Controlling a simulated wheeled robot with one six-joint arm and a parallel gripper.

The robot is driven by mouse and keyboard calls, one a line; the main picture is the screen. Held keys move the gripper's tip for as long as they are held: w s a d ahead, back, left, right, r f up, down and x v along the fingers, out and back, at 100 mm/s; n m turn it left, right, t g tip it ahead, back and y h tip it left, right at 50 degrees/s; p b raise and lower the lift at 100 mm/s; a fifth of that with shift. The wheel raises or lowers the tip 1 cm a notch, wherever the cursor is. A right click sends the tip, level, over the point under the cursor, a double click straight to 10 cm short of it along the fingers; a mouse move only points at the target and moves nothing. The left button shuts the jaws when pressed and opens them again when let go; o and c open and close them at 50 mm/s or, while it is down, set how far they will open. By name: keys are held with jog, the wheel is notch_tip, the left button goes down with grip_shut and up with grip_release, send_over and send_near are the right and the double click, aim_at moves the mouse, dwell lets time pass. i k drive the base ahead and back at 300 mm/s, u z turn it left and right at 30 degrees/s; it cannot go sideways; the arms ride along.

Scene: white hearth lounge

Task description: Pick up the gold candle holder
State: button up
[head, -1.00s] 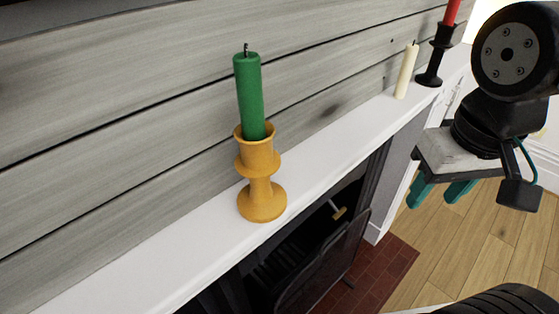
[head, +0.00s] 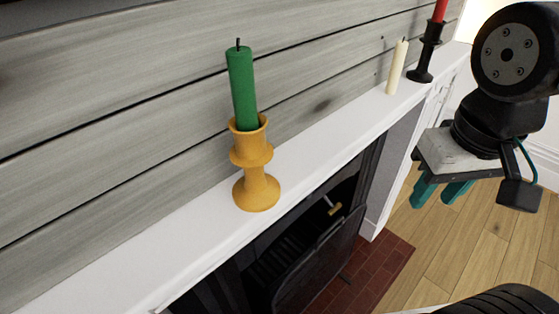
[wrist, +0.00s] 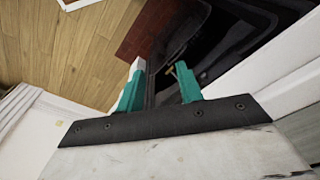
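The gold candle holder (head: 256,172) stands upright on the white mantel shelf (head: 170,235) near the middle of the head view. A green candle (head: 242,88) sits in its top cup. My gripper (head: 438,193) is at the right of the head view, in front of the mantel and well apart from the holder. Its teal fingers are spread with nothing between them. The wrist view shows the same open gripper (wrist: 161,86) over the floor and the dark fireplace. The holder does not show in the wrist view.
Farther along the mantel stand a cream candle (head: 397,67) and a black holder (head: 426,55) with a red candle (head: 440,10). A grey plank wall (head: 120,120) rises behind the shelf. The dark fireplace (head: 310,240) is below, with red hearth tiles (head: 370,275).

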aim_at(257, 191)
jog(key=k, duration=0.45)
jog(key=z, duration=1.4)
jog(key=i, duration=0.7)
jog(key=u, duration=1)
jog(key=k, duration=1.1)
jog(key=u, duration=1.1)
